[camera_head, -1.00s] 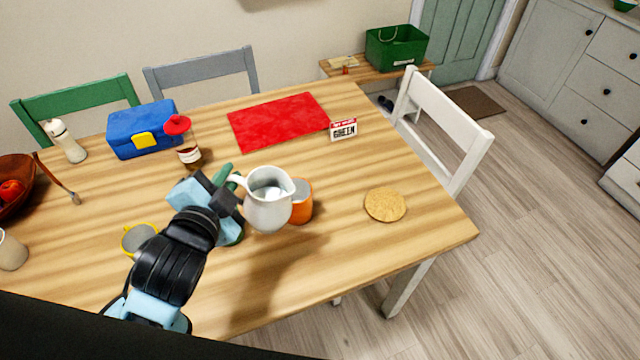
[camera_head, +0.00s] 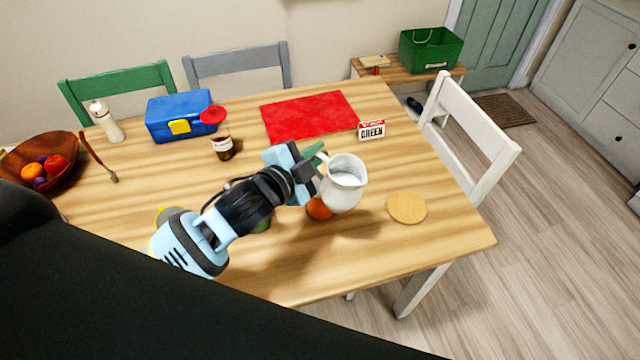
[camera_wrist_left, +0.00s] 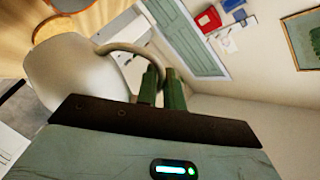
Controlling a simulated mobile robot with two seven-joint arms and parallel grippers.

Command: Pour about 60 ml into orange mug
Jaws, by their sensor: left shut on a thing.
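A white pitcher (camera_head: 343,188) is held by its handle in my left gripper (camera_head: 317,162), which is shut on it. The pitcher looks close to upright and is above the table. It also fills the left part of the left wrist view (camera_wrist_left: 75,70), with the green fingers (camera_wrist_left: 160,88) at its handle. The orange mug (camera_head: 319,209) is on the table just left of and below the pitcher in the head view. The pitcher and gripper hide most of the mug. I see no stream of liquid. My right gripper is not in view.
A round cork mat (camera_head: 407,208) lies to the right with bare table around it. A yellow mug (camera_head: 168,213) is partly hidden by my arm.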

